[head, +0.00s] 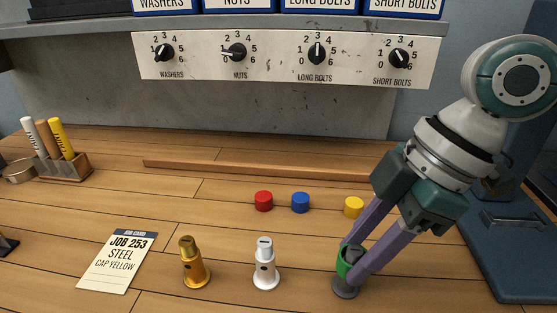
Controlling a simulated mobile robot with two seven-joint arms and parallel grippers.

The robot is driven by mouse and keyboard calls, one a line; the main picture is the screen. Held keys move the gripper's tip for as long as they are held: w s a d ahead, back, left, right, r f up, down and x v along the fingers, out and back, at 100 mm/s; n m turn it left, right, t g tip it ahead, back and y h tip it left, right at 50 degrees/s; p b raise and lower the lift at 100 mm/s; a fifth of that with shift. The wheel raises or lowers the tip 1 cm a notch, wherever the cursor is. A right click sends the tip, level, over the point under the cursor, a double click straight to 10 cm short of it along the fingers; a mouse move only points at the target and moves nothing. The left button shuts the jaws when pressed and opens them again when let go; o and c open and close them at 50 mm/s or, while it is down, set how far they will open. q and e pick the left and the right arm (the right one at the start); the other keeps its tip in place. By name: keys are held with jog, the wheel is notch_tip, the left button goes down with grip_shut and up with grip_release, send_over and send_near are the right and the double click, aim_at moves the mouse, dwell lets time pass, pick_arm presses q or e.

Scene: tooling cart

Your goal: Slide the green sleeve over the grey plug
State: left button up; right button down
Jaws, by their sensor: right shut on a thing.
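The green sleeve (343,266) is at the front right, held between the purple fingers of my right gripper (353,266). The gripper is shut on it, and its fingers hide much of the sleeve. The grey plug (345,291) stands upright on the bench, with its round base showing below the sleeve. A dark part shows at the sleeve's top, so the sleeve appears to be around the plug's body. I cannot tell how far down it sits. My left gripper is not in view.
A brass plug (194,267) and a white plug (265,268) stand to the left. Red (263,201), blue (300,202) and yellow (353,207) caps lie behind. A job card (119,264) lies front left. A pen holder (67,169) stands back left. A dial panel (280,75) spans the back.

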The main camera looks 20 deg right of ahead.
jog(key=shift+f, duration=0.15)
dwell(0.3)
jog(key=shift+f, duration=0.45)
jog(key=shift+f, duration=0.2)
jog(key=shift+f+b, duration=0.3)
jog(key=shift+f, duration=0.05)
jog(key=shift+f, duration=0.3)
dwell(0.6)
jog(key=shift+c, duration=2.1)
grip_release()
jog(key=shift+o, duration=0.3)
